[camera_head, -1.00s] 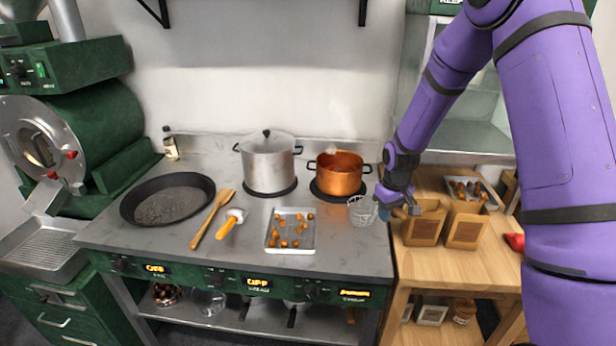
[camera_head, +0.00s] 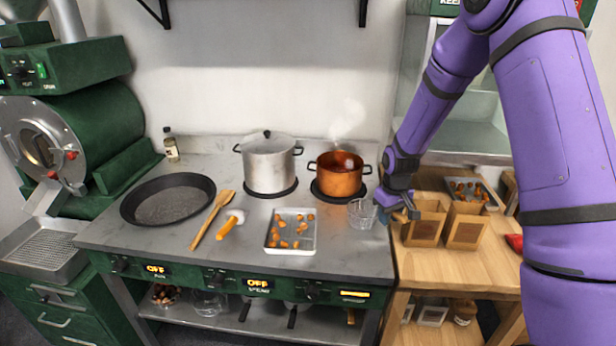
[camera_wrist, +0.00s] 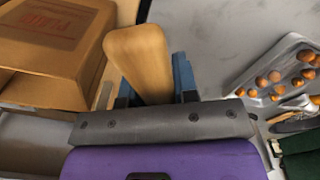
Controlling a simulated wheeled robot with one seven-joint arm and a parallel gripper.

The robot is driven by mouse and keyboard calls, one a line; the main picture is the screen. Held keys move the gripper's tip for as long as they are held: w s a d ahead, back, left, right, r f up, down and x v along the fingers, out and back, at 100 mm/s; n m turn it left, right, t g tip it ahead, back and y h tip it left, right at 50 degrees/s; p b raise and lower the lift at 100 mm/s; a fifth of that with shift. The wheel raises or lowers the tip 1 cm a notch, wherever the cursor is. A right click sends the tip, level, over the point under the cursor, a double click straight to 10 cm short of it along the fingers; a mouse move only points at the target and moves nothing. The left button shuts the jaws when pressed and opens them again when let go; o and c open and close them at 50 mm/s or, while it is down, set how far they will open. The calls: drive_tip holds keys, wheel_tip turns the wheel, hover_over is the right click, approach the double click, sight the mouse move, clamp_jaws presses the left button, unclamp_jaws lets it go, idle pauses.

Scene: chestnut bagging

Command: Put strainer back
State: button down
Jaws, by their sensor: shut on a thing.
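The strainer (camera_head: 361,213) is a wire basket with a wooden handle, at the right end of the steel stove top, right of the tray of chestnuts. I cannot tell whether its basket rests on the surface or hangs just above it. My gripper (camera_head: 386,214) is at the strainer's right side, shut on its wooden handle. In the wrist view the handle (camera_wrist: 140,58) stands between the blue fingers (camera_wrist: 158,85); the basket is hidden there. The copper pot (camera_head: 340,175) sits on the burner behind the strainer, with steam rising from it.
A metal tray of chestnuts (camera_head: 291,248) lies left of the strainer. Paper bags (camera_head: 424,224) stand close to my gripper's right on the wooden table (camera_head: 450,268). A lidded steel pot (camera_head: 268,165), black pan (camera_head: 168,200) and wooden spatula (camera_head: 212,220) are further left. Bare steel lies in front of the strainer.

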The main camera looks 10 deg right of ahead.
drive_tip(key=c, duration=0.8)
unclamp_jaws()
drive_tip(key=shift+f, duration=0.1)
drive_tip(key=r, duration=1.1)
drive_tip(key=shift+s+r, duration=0.1)
drive_tip(key=shift+s, duration=0.1)
drive_tip(key=s+a+r+t, duration=0.1)
drive_tip(key=s+r, duration=0.5)
drive_tip(key=r, duration=0.5)
drive_tip(key=s+r+m+t, duration=0.1)
drive_tip(key=s+r, duration=0.3)
drive_tip(key=s, duration=0.4)
drive_tip(key=s+a+r+m+t, duration=0.1)
drive_tip(key=s+r, duration=0.3)
drive_tip(key=s, duration=0.5)
drive_tip(key=s+a+r+m+t, duration=0.1)
drive_tip(key=s+r, duration=0.3)
drive_tip(key=s, duration=0.5)
drive_tip(key=shift+t, duration=0.5)
